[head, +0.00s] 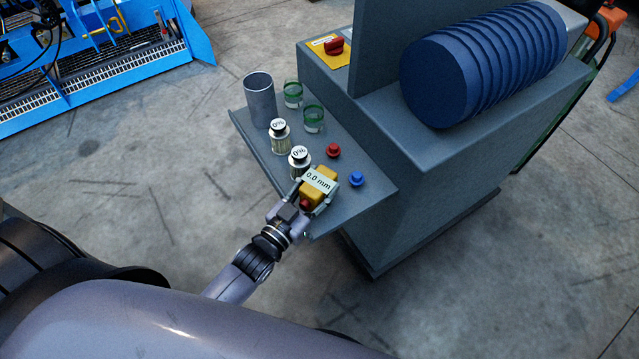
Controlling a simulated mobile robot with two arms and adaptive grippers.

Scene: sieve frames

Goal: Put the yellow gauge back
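The yellow gauge (326,174) has a pale display reading "0.0 mm". It is at the near end of the grey shelf (361,196) on the machine's side. My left gripper (318,190) is at the gauge, with a finger on each side of its body. The fingers look closed against it, but the display and gripper hide the contact. I cannot tell whether the gauge rests on the shelf or is just above it. My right gripper is not in view.
Two metal weights marked "0%" (280,139) (299,163), a grey cup (260,101) and two green-banded glasses (292,95) (313,119) stand on the shelf. A red button (333,150) and a blue button (357,179) are close by. A blue ribbed cylinder (485,62) tops the machine.

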